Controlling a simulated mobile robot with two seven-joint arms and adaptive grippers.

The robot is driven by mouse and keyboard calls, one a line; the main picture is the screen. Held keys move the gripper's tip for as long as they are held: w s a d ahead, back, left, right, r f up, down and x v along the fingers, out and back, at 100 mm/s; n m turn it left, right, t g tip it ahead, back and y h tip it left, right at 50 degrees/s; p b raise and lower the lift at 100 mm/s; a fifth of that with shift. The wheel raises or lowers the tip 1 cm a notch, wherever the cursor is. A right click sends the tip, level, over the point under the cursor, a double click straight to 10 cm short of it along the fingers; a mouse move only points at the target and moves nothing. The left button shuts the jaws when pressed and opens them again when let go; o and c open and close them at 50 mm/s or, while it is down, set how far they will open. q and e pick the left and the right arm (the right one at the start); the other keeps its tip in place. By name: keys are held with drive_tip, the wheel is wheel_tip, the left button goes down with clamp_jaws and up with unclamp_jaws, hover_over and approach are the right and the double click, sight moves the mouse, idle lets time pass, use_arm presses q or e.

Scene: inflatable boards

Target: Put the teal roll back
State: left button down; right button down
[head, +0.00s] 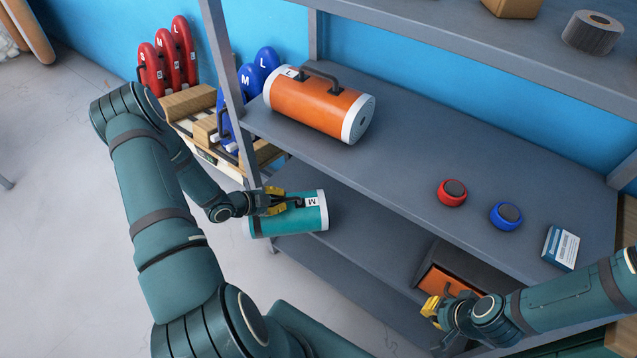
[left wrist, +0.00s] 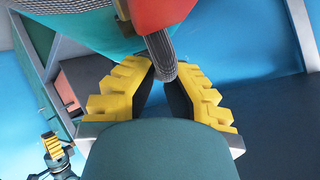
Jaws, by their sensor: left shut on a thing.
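The teal roll (head: 288,215) has white end bands, a white label marked M and a dark handle. It hangs level by the left end of the middle shelf (head: 350,233); whether it touches the shelf I cannot tell. My left gripper (head: 279,202) is shut on its handle. In the left wrist view, the yellow fingers (left wrist: 162,88) close around the dark handle (left wrist: 161,58), with the teal surface (left wrist: 75,28) above. My right gripper (head: 434,309) is empty-looking beside an orange item at the lower right; its finger opening is unclear.
An orange roll marked L (head: 318,105) lies on the shelf above. A red round device (head: 452,193), a blue one (head: 506,215) and a small box (head: 561,247) sit to its right. Red boards (head: 168,60) and blue boards (head: 258,72) stand in a wooden rack behind left.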

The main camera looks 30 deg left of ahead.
use_arm(q)
drive_tip(key=w+d+f+b, duration=0.1)
drive_tip(key=w+f+b, duration=0.2)
drive_tip(key=w, duration=1.4)
drive_tip(key=shift+d+f, duration=0.2)
drive_tip(key=c, duration=1.1)
unclamp_jaws()
drive_tip(key=shift+f, duration=0.1)
drive_tip(key=shift+c, duration=0.2)
